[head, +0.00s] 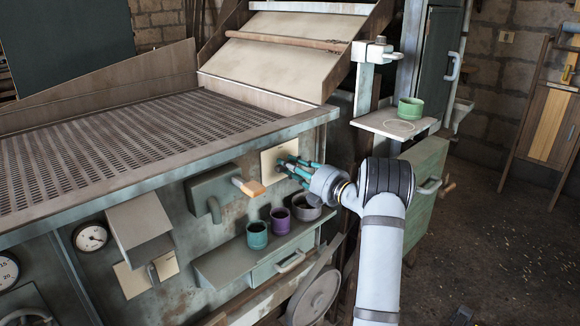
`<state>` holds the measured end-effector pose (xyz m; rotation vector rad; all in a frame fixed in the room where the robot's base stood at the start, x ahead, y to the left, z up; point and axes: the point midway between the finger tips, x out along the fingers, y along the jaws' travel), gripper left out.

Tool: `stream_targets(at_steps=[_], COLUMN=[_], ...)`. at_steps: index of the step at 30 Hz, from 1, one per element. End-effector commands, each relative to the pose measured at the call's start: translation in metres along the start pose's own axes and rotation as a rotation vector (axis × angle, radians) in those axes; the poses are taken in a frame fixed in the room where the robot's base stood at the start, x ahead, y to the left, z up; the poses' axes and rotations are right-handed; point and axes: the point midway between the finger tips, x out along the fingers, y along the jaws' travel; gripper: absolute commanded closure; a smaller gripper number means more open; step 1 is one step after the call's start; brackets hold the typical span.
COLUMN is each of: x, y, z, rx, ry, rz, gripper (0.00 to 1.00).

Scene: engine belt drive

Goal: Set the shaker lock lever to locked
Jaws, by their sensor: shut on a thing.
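My gripper (292,171), with teal fingers, reaches in from the right to a cream plate (270,152) on the front panel of the big perforated-top machine. It is shut on a small part at that plate, which I take to be the shaker lock lever. The fingers hide most of this lever, so I cannot tell its exact angle or any markings. Left of it, a separate lever with an orange-tan handle (249,187) sticks out from a grey-green box (212,193).
A shelf (225,266) below my gripper holds a teal cup (257,236), a purple cup (280,222) and a grey bowl (307,208). A green cup (410,109) stands on a side shelf at right.

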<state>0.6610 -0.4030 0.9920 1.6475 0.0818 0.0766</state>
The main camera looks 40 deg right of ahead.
Motion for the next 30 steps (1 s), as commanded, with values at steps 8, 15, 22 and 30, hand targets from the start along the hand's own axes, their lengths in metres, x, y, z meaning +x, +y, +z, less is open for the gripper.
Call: stream_targets(at_steps=[8, 15, 22, 30], x=[-0.0011, -0.0013, -0.0009, -0.0015], y=[-0.0008, -0.001, -0.0007, -0.0003], z=[0.0026, 0.0028, 0.0018, 0.001], rx=[0.005, 0.005, 0.003, 0.001], ry=[-0.007, -0.007, -0.005, -0.003], rz=[-0.001, -0.001, -0.001, -0.001], gripper=[1.0, 0.69, 0.56, 0.56])
